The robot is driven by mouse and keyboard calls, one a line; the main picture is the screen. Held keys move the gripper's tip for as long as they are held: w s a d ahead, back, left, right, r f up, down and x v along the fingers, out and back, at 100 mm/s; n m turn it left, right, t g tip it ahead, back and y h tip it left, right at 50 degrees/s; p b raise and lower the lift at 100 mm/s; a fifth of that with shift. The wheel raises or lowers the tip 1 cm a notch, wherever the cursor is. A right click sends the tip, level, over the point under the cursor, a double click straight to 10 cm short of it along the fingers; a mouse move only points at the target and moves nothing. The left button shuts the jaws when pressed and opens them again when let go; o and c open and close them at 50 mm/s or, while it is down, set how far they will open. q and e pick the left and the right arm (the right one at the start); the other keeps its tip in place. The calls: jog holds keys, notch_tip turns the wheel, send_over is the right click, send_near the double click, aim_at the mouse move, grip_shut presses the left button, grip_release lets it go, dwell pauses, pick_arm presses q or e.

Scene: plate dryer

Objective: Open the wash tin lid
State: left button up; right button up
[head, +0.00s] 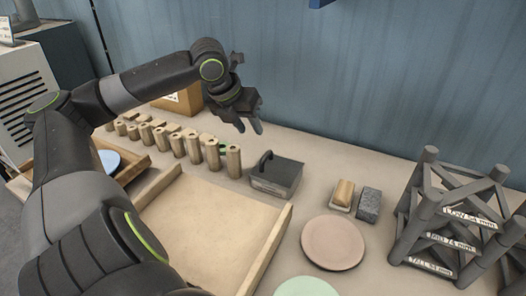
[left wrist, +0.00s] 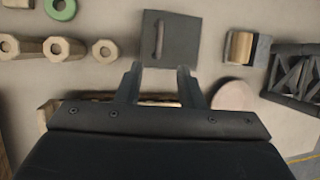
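The wash tin (head: 273,186) is a dark grey box with a pale label on its front. Its flat lid (head: 284,171) is down, with a dark arched handle (head: 265,161) near the left side. In the left wrist view the lid (left wrist: 182,38) is seen from above, with the handle (left wrist: 158,40) upright in the picture. My left gripper (head: 251,129) hangs above and behind the tin, apart from it. In the left wrist view its two fingers (left wrist: 160,84) are spread with nothing between them. My right gripper does not show.
Wooden posts (head: 213,153) stand in rows left of the tin. A sponge block (head: 343,192) and grey block (head: 368,204) sit to its right, a pink plate (head: 333,243) nearer. A wooden tray (head: 285,229) lies in front; a dark rack (head: 428,200) stands far right.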

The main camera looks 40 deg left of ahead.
aim_at(266, 155)
pick_arm(q)
jog(key=x, duration=1.1)
jog(key=shift+f+b, duration=0.15)
jog(key=shift+b, duration=0.2)
grip_shut()
